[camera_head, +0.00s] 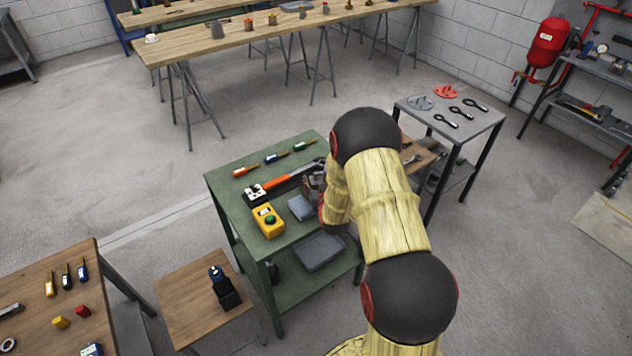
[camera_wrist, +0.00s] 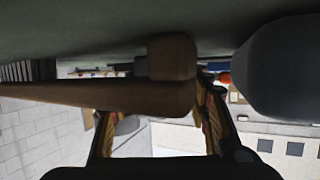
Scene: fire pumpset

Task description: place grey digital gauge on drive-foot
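A grey block-like item (camera_head: 301,207), which looks like the grey digital gauge, lies on the green cart top (camera_head: 232,190) beside a yellow box. My gripper (camera_head: 316,184) is low over the cart top, just above and right of this item in the head view, and partly hidden by my arm. In the wrist view my gripper (camera_wrist: 158,105) has its fingers spread apart. A brown bar with a block-shaped end (camera_wrist: 172,57) crosses near the fingertips; whether they touch it I cannot tell. A dark grey body (camera_wrist: 290,70) is at the right. I cannot identify the drive-foot with certainty.
The cart also holds a yellow box with a green button (camera_head: 268,220), an orange-handled tool (camera_head: 282,184) and several screwdrivers. A small wooden table (camera_head: 190,305) carries a black device (camera_head: 222,287). A grey table (camera_head: 470,118) stands behind at right.

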